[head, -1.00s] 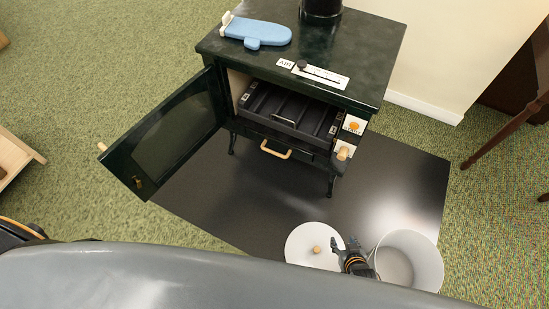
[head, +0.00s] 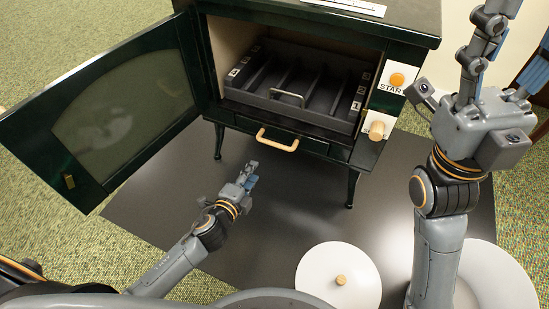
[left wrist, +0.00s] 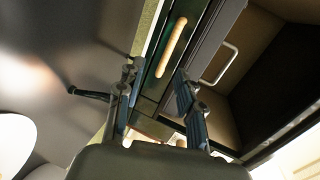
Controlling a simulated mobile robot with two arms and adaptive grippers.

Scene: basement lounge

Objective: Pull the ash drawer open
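The ash drawer (head: 262,131) is a dark green front low on the black-green stove, with a pale wooden bar handle (head: 278,140). It looks closed. My left gripper (head: 250,176) is below and a little left of the handle, over the dark floor plate, touching nothing. In the left wrist view its two fingers (left wrist: 157,98) are apart with nothing between them, and the wooden handle (left wrist: 172,47) lies beyond their tips. My right gripper (head: 494,88) is raised at the right of the stove, fingers up and spread, apparently empty.
The stove door (head: 125,110) stands open to the left. A black tray (head: 285,105) with a metal handle sits in the firebox. START button (head: 397,80) and wooden knob (head: 376,130) are at right. A white lid (head: 338,278) and white bucket (head: 500,275) stand on the floor plate.

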